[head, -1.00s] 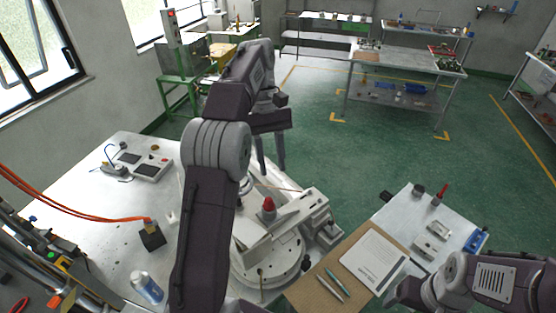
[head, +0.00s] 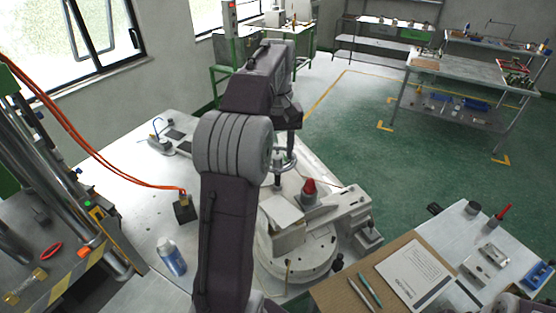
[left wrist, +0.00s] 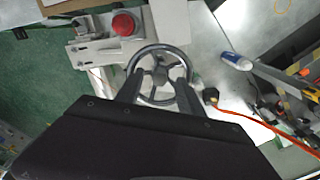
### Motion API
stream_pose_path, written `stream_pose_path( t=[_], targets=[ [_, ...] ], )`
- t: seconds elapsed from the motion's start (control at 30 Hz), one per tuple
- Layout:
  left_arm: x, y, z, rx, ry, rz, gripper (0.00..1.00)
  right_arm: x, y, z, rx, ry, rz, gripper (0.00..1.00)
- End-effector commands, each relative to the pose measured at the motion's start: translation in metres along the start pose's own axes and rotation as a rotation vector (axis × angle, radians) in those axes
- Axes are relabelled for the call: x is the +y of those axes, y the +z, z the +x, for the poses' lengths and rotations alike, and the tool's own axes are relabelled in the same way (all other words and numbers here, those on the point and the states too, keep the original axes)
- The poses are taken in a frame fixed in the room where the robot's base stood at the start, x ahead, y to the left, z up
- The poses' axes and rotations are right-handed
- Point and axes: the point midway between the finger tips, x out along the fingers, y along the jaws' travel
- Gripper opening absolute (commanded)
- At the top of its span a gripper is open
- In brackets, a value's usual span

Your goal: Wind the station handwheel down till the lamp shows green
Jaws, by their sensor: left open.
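The grey handwheel (left wrist: 160,73) shows in the middle of the left wrist view, with a round rim and a central hub. In the head view the wheel (head: 286,160) is partly hidden by my left arm. My left gripper (left wrist: 158,82) is open, its two dark fingers spread over the wheel, one on each side of the hub. I cannot tell whether they touch it. A red dome (head: 309,188), perhaps the lamp, sits on the pale station (head: 330,215) next to the wheel. It also shows red in the left wrist view (left wrist: 124,24). No green shows on it.
A white and blue can (head: 171,256) and a black block (head: 185,209) with orange cables stand on the white table (head: 130,215) left of my arm. A board with a paper sheet (head: 413,275) and pens lies at the lower right.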

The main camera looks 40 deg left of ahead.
Motion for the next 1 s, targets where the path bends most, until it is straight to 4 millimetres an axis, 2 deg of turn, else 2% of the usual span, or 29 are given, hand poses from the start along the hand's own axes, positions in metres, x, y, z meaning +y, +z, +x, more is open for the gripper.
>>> stream_pose_path(
  t=[0.17,0.4,0.43,0.5,0.6,1.0],
  targets=[
    [0.0,0.0,0.018,-0.002,0.0,0.0,0.45,0.0,0.0,0.0,0.0,0.0,0.0,0.82],
    [0.0,0.0,0.02,0.0,0.0,0.0,0.45,0.0,0.0,0.0,0.0,0.0,0.0,0.82],
    [0.0,0.0,0.02,-0.001,0.0,0.0,0.42,0.0,0.0,0.0,0.0,0.0,0.0,0.82],
    [0.0,0.0,0.02,-0.001,0.0,0.0,0.23,0.0,0.0,0.0,0.0,0.0,0.0,0.82],
    [0.0,0.0,0.02,-0.001,0.0,0.0,0.0,0.0,0.0,0.0,0.0,0.0,0.0,0.82],
    [0.0,0.0,0.018,-0.002,0.0,0.075,0.0,0.0,-0.001,-0.008,0.0,0.0,0.0,0.82]
  ],
)
